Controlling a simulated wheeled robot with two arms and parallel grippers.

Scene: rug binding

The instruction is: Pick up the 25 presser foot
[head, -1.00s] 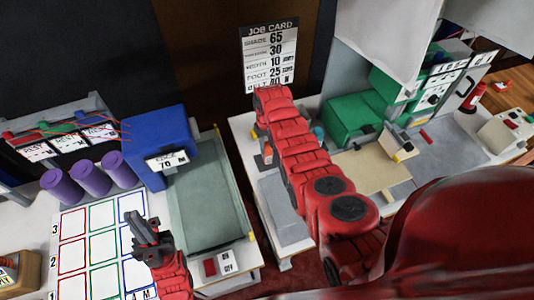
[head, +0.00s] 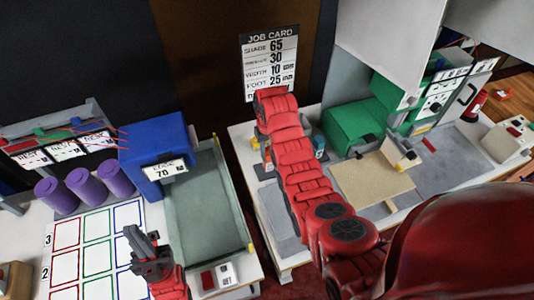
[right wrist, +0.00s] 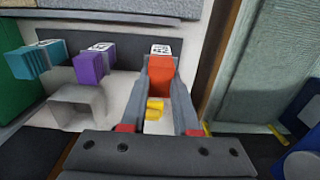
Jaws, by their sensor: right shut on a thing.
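In the right wrist view an orange-red presser foot (right wrist: 160,73) with a small white label is between the two fingers of my right gripper (right wrist: 167,95). The gripper is shut on it. The label looks like an inverted 25 but is small. A purple foot (right wrist: 90,67) and a teal foot (right wrist: 36,60) stand to its left, apart from the fingers. In the head view my right arm hides its own gripper. My left gripper (head: 145,247) hangs near the grid mat, with no object visible in it; its jaw opening is unclear.
A grey bracket (right wrist: 78,104) stands near the purple foot. The job card (head: 268,68) at the back shows foot 25. The green machine (head: 352,127) and a beige board (head: 372,183) lie right of my right arm. Purple rolls (head: 85,185) and the grid mat (head: 68,235) are at left.

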